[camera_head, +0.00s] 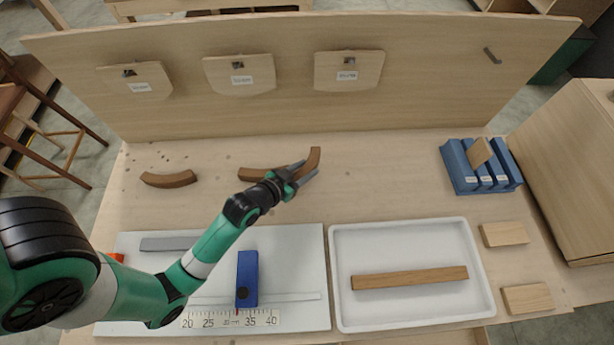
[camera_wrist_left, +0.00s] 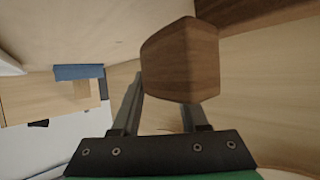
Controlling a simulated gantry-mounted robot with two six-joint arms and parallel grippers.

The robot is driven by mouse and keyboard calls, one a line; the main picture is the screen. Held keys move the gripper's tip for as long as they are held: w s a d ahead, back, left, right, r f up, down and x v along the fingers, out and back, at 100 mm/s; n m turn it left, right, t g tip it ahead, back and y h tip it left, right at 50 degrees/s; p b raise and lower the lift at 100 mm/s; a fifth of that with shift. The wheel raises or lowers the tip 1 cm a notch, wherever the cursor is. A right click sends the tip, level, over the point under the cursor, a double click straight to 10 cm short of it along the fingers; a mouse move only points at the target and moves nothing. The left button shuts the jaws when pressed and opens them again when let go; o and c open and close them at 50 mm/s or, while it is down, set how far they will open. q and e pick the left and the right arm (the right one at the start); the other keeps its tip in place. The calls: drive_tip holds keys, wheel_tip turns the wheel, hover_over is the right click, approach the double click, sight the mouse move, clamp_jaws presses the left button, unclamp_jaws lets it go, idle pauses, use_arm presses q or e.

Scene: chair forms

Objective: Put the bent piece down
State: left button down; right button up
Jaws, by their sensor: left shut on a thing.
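My left gripper (camera_head: 309,168) is shut on a brown wooden bent piece (camera_head: 314,156) above the back middle of the table. In the left wrist view the bent piece (camera_wrist_left: 182,60) sits between the two fingers, its blunt end towards the camera. More brown curved wood (camera_head: 258,174) shows left of the fingers; the gripper hides whether it joins the held piece. Any gap between the held piece and the table is hard to judge. Another curved brown piece (camera_head: 168,179) lies at the back left. My right gripper is not in view.
A white tray (camera_head: 340,311) holds a straight wooden bar (camera_head: 409,278). A white board (camera_head: 314,244) with a scale and a blue block (camera_head: 247,278) lies at the front left. A blue slotted rack (camera_head: 461,178) stands back right. An upright wooden panel (camera_head: 440,70) closes the back.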

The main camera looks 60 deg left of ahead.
use_arm(q)
drive_tip(key=shift+w+a+f, duration=0.2)
drive_tip(key=shift+w+f, duration=0.15)
drive_tip(key=shift+w, duration=0.05)
drive_tip(key=shift+f, duration=0.2)
drive_tip(key=shift+w+f+b, duration=0.15)
drive_tip(key=shift+f+b, duration=0.65)
drive_tip(key=shift+f, duration=0.8)
drive_tip(key=shift+a, duration=0.1)
drive_tip(key=shift+f, duration=0.2)
drive_tip(key=c, duration=0.7)
unclamp_jaws()
